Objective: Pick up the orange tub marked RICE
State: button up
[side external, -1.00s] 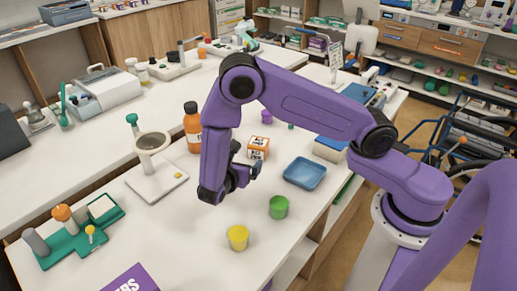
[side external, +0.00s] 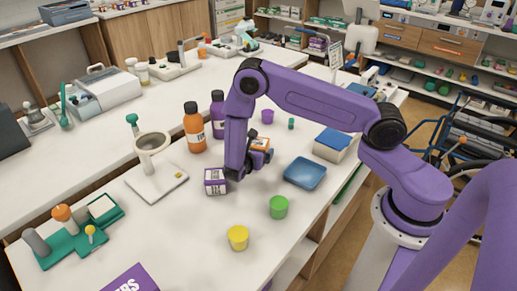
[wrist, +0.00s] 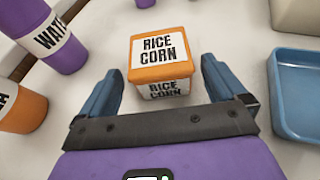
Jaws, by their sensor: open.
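The orange tub (wrist: 134,76) has white labels on its lid and front reading RICE CORN. In the side view the orange tub (side external: 261,142) stands on the white counter, partly hidden by my gripper (side external: 252,163). In the wrist view my gripper (wrist: 160,70) is open, with one blue finger to the left of the tub and one to the right. Gaps show between the fingers and the tub, and nothing is held.
A purple tub (side external: 216,181) stands beside my gripper. Purple bottle (side external: 218,108) and orange bottle (side external: 195,130) stand behind at left. Blue tray (side external: 305,173) lies to the right. Green cup (side external: 278,208) and yellow cup (side external: 238,238) stand toward the front.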

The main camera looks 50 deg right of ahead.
jog(key=shift+x, duration=1.75)
jog(key=shift+s, duration=0.15)
jog(key=c, duration=1.2)
jog(key=shift+r, duration=0.1)
